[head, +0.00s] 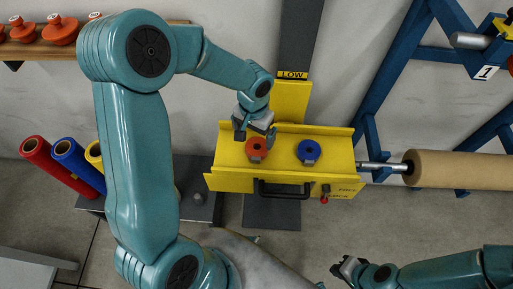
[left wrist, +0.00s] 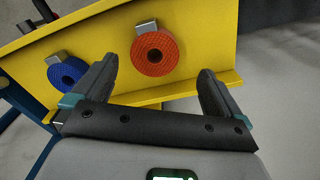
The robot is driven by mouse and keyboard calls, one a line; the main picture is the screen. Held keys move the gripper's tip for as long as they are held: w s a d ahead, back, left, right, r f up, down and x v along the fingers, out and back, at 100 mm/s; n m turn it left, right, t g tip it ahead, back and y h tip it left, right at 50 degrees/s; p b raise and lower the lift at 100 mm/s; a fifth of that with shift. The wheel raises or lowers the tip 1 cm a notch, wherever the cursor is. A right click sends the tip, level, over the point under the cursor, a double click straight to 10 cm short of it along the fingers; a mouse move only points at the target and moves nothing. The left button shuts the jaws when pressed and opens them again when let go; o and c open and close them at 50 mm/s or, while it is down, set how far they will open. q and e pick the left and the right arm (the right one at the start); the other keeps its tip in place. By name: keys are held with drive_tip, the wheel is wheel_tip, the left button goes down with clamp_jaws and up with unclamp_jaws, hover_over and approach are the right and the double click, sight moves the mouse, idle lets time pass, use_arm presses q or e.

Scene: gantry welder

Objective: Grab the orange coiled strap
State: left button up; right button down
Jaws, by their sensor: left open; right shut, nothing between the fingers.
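The orange coiled strap (head: 257,148) lies on the yellow tray (head: 232,181), left of a blue coiled strap (head: 309,151). In the left wrist view the orange strap (left wrist: 155,54) shows as a ribbed coil with a grey metal buckle at its upper edge, and the blue strap (left wrist: 68,73) is to its left. My left gripper (head: 256,130) is open, just behind the orange strap in the head view. In the left wrist view its fingers (left wrist: 160,84) are spread to either side of the orange strap, with nothing between them touching it. My right gripper (head: 346,267) is shut and empty at the lower right.
A black handle (head: 285,188) and a red-tipped lever (head: 325,194) are on the tray's front. A brown roll (head: 460,169) on a shaft is to the right, by a blue frame (head: 398,62). Red, blue and yellow rolls stand at left.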

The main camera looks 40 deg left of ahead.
sight(257, 146)
use_arm(q)
drive_tip(key=shift+s+d+f, duration=0.1)
drive_tip(key=shift+d+f, duration=0.05)
drive_tip(key=shift+f, duration=0.2)
drive_tip(key=f, duration=0.5)
drive_tip(key=shift+w+d+f, duration=0.1)
drive_tip(key=shift+w+f, duration=0.05)
drive_tip(key=shift+w, duration=0.1)
drive_tip(key=shift+w+d+f, duration=0.1)
drive_tip(key=shift+w+f, duration=0.05)
drive_tip(key=shift+w, duration=0.05)
drive_tip(key=shift+s, duration=0.15)
drive_tip(key=c, duration=1.2)
drive_tip(key=shift+o, duration=0.2)
